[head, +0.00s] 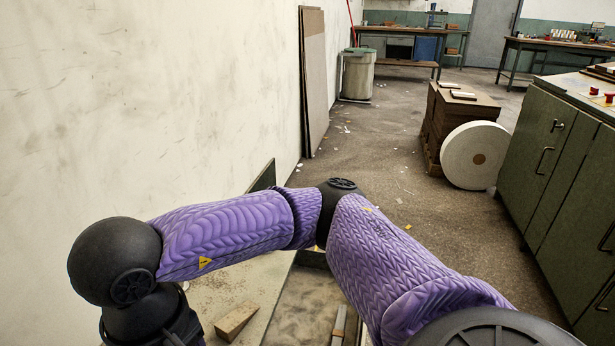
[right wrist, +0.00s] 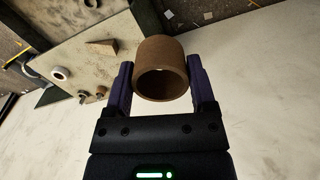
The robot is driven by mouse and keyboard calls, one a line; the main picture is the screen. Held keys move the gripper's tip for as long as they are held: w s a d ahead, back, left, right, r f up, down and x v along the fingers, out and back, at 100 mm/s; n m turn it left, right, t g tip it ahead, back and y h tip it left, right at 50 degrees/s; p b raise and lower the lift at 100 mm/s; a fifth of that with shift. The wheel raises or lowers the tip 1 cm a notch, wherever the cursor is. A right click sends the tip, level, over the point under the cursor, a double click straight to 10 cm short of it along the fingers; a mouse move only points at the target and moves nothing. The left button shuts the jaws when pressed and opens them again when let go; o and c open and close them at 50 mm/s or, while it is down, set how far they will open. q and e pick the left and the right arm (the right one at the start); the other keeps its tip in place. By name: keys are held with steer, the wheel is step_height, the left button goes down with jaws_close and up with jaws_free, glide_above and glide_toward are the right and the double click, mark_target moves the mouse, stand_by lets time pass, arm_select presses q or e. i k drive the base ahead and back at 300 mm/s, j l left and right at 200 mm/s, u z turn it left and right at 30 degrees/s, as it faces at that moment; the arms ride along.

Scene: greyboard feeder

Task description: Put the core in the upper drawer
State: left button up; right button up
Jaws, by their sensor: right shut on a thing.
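The core is a short, hollow brown cardboard tube (right wrist: 163,52) in the right wrist view, its open end facing the camera. My right gripper (right wrist: 160,66) is shut on it, one finger on each side, and holds it clear of the pale surface behind. In the head view a purple-sleeved arm of mine bends across the front; the gripper and core do not show there. My left gripper is not in view. A green cabinet (head: 545,185) with dark handles stands at the right in the head view; I cannot tell which front, if any, is the upper drawer.
A pale worktop (right wrist: 110,70) bears a wooden wedge (right wrist: 101,47), a white ring (right wrist: 60,73) and small parts. A large white roll (head: 468,160) leans by a brown stack (head: 440,115). A grey bin (head: 357,75) stands farther back. The floor between is mostly clear.

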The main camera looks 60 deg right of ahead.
mark_target(322, 306)
steer(key=l+u, duration=0.2)
steer(key=l, duration=0.2)
steer(key=k+l+u, duration=0.15)
steer(key=l, duration=0.25)
steer(key=k+l+u, duration=0.2)
steer(key=l, duration=0.2)
steer(key=l+u, duration=0.15)
steer(key=l, duration=0.2)
steer(key=k+l+u, duration=0.2)
steer(key=l, duration=0.15)
steer(key=k+l+u, duration=0.15)
steer(key=l, duration=0.2)
steer(key=l+u, duration=0.15)
steer(key=l, duration=0.25)
steer(key=k+l+u, duration=0.15)
steer(key=l, duration=0.2)
steer(key=k+l+u, duration=0.2)
steer(key=l, duration=0.2)
steer(key=i, duration=0.05)
